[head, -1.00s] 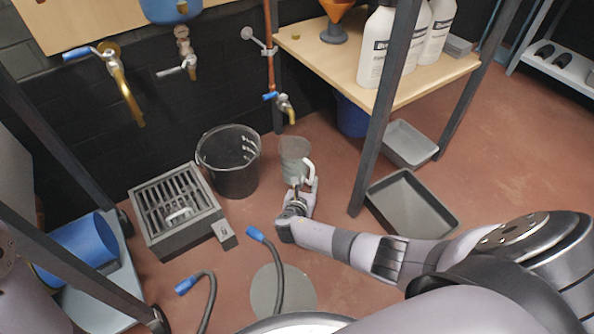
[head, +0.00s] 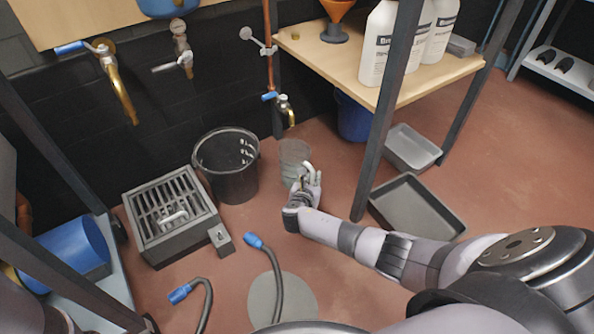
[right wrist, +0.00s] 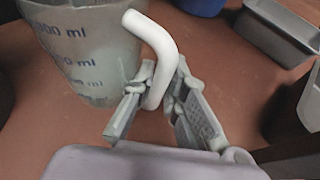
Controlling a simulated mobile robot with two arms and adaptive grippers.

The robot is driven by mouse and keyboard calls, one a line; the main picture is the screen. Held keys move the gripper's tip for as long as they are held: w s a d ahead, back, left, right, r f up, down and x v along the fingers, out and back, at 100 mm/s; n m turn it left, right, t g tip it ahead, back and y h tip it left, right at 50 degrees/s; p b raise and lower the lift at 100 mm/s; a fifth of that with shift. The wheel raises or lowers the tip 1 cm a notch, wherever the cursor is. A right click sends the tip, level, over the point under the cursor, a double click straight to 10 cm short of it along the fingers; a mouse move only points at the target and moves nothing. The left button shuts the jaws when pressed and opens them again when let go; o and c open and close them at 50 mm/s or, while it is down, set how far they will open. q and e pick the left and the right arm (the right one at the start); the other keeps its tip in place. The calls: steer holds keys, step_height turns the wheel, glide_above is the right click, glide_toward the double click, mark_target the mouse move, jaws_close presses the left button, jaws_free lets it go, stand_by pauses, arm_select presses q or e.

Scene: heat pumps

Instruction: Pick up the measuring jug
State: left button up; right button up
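The measuring jug (head: 292,152) is a clear, greyish container standing upright on the red floor. Its white handle (right wrist: 157,60) points toward my right gripper (head: 308,178). In the right wrist view, part of the jug's body with blue ml marks (right wrist: 85,55) fills the upper left. My right gripper (right wrist: 162,82) is open, with one finger on each side of the lower part of the handle. Whether either finger touches the handle is hard to tell. My left gripper does not show.
A black bucket (head: 226,175) stands just left of the jug, and a floor drain box (head: 176,218) is further left. A table leg (head: 377,150) and grey trays (head: 416,207) are to the right. A tap (head: 286,107) hangs on the wall behind.

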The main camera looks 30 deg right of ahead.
jaws_close()
steer(key=shift+r, duration=0.1)
stand_by(0.5)
